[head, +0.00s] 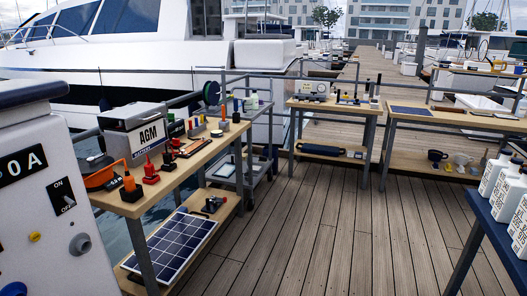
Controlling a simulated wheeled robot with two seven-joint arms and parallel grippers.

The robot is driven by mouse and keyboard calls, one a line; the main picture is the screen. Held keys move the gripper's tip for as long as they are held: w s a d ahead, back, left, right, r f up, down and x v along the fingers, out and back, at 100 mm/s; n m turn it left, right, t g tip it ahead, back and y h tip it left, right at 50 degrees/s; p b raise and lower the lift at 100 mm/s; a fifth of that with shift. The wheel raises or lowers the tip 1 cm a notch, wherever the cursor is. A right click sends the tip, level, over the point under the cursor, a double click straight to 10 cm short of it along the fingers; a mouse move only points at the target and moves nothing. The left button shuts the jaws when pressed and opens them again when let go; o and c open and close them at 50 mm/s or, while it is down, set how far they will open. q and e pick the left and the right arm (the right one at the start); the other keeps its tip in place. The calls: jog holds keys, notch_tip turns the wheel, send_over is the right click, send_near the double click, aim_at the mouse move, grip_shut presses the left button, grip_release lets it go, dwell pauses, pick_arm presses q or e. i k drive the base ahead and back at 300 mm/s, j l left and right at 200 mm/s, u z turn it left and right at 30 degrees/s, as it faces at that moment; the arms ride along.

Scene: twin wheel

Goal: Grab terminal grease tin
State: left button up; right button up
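I cannot pick out the terminal grease tin for sure; the small items on the left workbench (220,146) are too small to tell apart. That bench holds a large grey AGM battery (137,131), a black and orange item (131,188), a black and red item (150,172), and several small tools and containers behind them. Neither of my grippers is in view.
A white power pedestal (45,200) fills the near left. A solar panel (170,246) lies on the left bench's lower shelf. Two more benches (335,104) (455,119) stand farther back. White jugs (507,207) stand on a blue table at right. The middle deck (330,230) is clear.

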aim_at(216, 133)
jog(key=i+u, duration=0.1)
jog(key=i, duration=0.6)
jog(key=i+l+u, duration=0.1)
jog(key=i, duration=0.55)
jog(key=i+l+u, duration=0.15)
jog(key=i+u, duration=0.25)
jog(key=i+l+u, duration=0.2)
jog(key=i+u, duration=0.2)
jog(key=i+l+u, duration=0.25)
jog(key=u, duration=0.15)
jog(key=i+l+u, duration=0.15)
jog(key=l, duration=0.15)
jog(key=i+l+u, duration=0.15)
jog(key=l, duration=0.15)
